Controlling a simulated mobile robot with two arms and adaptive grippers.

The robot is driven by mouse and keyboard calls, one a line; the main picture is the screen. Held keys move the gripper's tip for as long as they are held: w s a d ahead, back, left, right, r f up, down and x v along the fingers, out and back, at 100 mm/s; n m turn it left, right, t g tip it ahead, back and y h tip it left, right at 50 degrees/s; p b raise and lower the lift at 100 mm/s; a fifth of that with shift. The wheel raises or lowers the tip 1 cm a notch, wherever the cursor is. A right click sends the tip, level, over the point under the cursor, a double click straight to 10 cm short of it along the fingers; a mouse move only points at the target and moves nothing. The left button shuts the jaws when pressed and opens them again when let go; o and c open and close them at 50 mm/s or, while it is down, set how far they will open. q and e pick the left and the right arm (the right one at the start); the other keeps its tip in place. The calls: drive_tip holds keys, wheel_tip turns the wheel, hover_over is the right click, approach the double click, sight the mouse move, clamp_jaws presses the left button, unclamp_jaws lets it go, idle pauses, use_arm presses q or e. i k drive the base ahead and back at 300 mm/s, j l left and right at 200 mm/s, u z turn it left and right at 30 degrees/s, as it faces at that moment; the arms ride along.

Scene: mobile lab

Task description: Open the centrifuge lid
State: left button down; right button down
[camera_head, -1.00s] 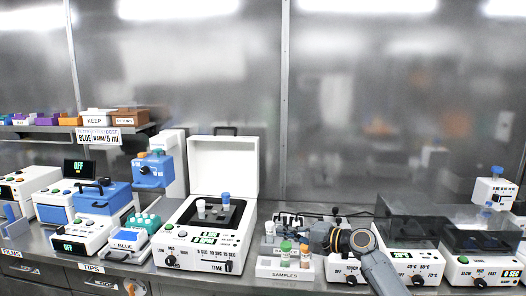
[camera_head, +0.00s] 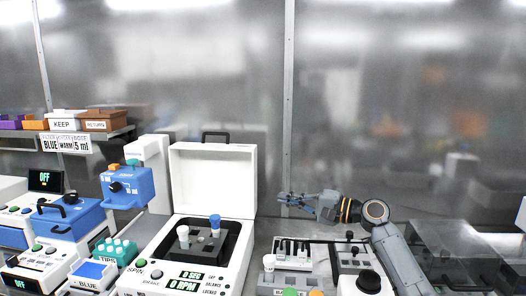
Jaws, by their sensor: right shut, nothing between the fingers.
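The white centrifuge (camera_head: 232,262) stands left of centre on the bench. Its lid (camera_head: 212,178) is up, roughly upright at the back, with a black handle (camera_head: 216,136) on its top edge. The dark rotor chamber is exposed, with a blue-capped tube (camera_head: 215,222) and a white-capped tube (camera_head: 183,232) in it. The display reads 0 SEC and 0 RPM. My right gripper (camera_head: 284,200) is shut and empty. It points left, to the right of the lid and apart from it. My left gripper is not in view.
A blue pipette-like device (camera_head: 126,187) stands left of the centrifuge, beside a teal tip rack (camera_head: 115,250). A sample rack (camera_head: 293,254) and a white device with a black knob (camera_head: 366,284) are to the right. A shelf with bins (camera_head: 62,124) is at upper left.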

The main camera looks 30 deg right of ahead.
sight(208, 179)
drive_tip(key=i+l, duration=0.85)
drive_tip(key=i, duration=0.15)
